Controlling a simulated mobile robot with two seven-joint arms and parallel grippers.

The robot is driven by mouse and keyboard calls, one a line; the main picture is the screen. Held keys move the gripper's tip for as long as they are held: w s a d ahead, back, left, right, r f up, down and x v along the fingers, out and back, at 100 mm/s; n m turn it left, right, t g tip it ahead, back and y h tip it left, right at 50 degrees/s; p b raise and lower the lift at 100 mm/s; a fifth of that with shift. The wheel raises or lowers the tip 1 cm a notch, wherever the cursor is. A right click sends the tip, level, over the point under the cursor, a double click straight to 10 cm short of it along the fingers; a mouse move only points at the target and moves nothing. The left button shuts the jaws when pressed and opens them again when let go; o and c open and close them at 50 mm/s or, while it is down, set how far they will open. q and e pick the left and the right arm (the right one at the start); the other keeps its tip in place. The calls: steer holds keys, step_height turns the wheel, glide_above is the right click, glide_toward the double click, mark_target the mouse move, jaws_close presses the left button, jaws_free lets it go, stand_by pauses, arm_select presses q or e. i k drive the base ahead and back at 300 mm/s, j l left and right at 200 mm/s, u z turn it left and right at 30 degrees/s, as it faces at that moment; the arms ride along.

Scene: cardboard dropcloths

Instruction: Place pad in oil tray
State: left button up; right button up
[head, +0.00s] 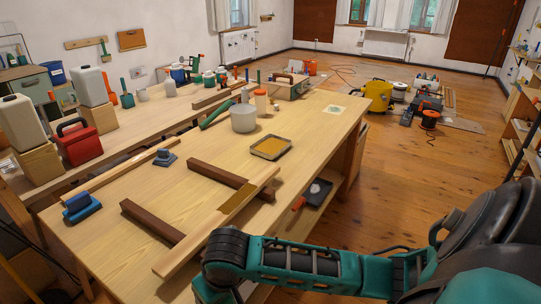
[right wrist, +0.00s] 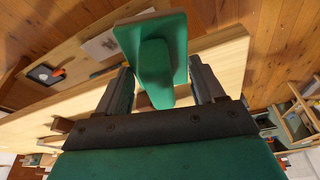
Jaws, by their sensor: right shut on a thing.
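The pad (right wrist: 150,45) is a green block with a raised green grip and a pale edge, in the right wrist view. My right gripper (right wrist: 162,85) is shut on its green grip, with one dark finger on each side. The pad is held clear of the surfaces around it. The oil tray (head: 263,155) is a shallow dark tray with amber contents, flat on the workbench in the head view. My right arm crosses the lower right there, but its gripper and the pad cannot be made out. My left gripper is in neither view.
A grey pot (head: 243,118) stands behind the tray. Bare bench top lies right of the tray.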

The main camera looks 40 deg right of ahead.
mark_target(272, 149)
steer(key=l+u, duration=0.1)
steer(key=l, duration=0.4)
steer(key=l+u, duration=0.15)
steer(key=l, duration=0.4)
steer(key=l+u, duration=0.1)
steer(key=l, duration=0.4)
steer(key=l+u, duration=0.15)
steer(key=l, duration=0.35)
steer(key=k+l+u, duration=0.1)
steer(key=l, duration=0.4)
steer(key=k+l+u, duration=0.15)
steer(key=l, duration=0.35)
steer(key=k+l+u, duration=0.1)
steer(key=l, duration=0.4)
